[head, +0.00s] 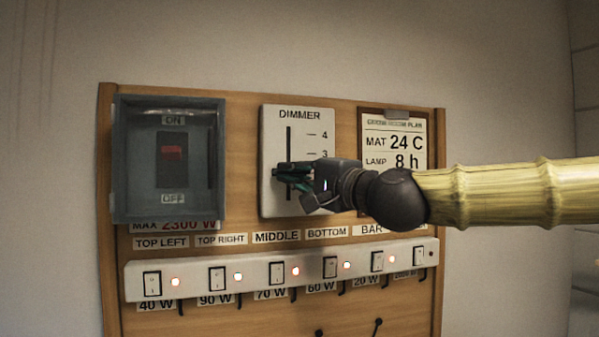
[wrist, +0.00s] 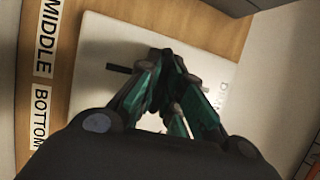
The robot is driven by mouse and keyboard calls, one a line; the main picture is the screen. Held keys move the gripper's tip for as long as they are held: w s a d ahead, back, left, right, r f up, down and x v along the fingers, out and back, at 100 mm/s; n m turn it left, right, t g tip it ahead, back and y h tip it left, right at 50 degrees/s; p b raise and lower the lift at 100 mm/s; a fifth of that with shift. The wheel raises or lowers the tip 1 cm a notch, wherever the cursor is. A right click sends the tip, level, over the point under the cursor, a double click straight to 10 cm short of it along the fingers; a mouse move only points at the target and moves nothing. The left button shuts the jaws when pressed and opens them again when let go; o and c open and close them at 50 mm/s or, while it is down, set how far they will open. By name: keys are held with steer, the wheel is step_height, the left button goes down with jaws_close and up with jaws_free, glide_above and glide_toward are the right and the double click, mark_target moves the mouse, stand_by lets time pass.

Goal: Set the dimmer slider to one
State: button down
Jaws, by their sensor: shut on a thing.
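The dimmer (head: 278,118) is a white plate with a vertical dark slot and a scale; the marks 4 and 3 show, and the lower marks are hidden behind my gripper. My gripper (head: 283,172) is at the slot below the 3 mark, with its fingers closed on the slider knob. In the wrist view the dimmer plate (wrist: 92,85) lies behind my gripper (wrist: 165,62), whose green-sided fingers meet on the dark knob over the slot. The knob itself is mostly hidden by the fingers.
A grey-framed main switch box (head: 120,165) with a red switch is left of the dimmer. A paper plan (head: 378,125) reading MAT 24 C, LAMP 8 h hangs to the right. Below runs a white strip (head: 135,282) with several rocker switches and lit red lamps.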

steer(key=shift+f+b, duration=1.55)
steer(key=shift+f, duration=0.75)
steer(key=c, duration=1.6)
jaws_free()
steer(key=v, duration=1.2)
